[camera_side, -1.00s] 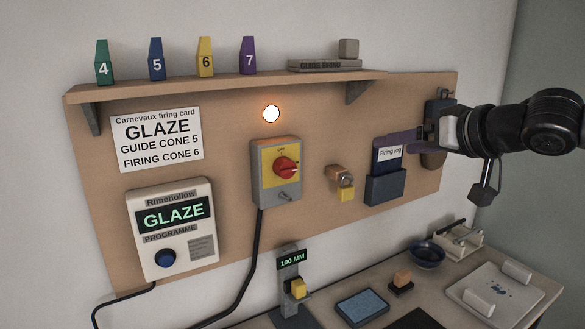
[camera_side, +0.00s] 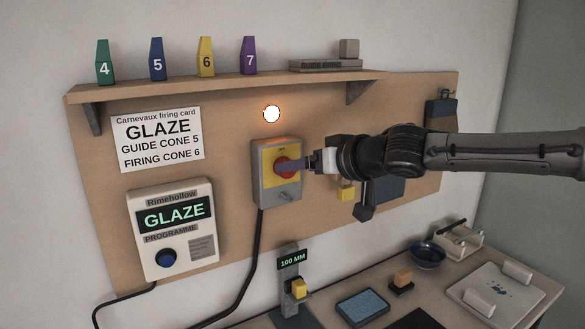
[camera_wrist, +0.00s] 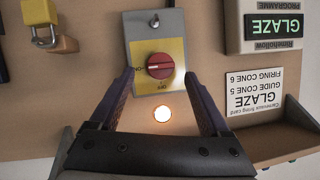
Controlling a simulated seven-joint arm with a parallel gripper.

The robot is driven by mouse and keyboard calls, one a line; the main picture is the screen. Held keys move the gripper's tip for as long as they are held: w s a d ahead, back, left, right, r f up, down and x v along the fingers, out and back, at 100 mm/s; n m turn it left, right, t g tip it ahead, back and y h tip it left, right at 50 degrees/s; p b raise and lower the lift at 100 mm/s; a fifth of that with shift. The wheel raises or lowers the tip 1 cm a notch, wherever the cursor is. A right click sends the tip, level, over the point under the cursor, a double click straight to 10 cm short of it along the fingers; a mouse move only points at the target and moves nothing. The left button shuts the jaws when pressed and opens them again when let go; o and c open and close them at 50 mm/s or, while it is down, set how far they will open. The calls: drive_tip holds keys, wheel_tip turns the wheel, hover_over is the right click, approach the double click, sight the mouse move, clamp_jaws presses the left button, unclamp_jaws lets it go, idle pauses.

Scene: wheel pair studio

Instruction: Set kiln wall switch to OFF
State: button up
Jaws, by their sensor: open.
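The kiln wall switch (camera_side: 264,190) is a grey box with a yellow plate and a red rotary knob (camera_wrist: 160,66). In the wrist view, which is upside down, the knob's white mark points left to the ON label; the OFF label (camera_wrist: 164,86) is below the knob. My gripper (camera_wrist: 159,76) is open, with one purple finger on each side of the knob and visible gaps between. In the side view my gripper (camera_side: 290,165) is at the switch front and partly covers the knob. I cannot tell whether the fingertips overlap the knob in depth.
A lit lamp (camera_side: 272,114) glows above the switch. A yellow padlock (camera_side: 346,194) hangs right of it, partly behind my arm. The GLAZE programme box (camera_side: 172,230) is on the left. A shelf (camera_side: 225,86) runs above; a cable hangs below the switch.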

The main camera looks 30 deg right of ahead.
drive_tip(key=shift+x, duration=1.8)
drive_tip(key=shift+c, duration=0.2)
clamp_jaws()
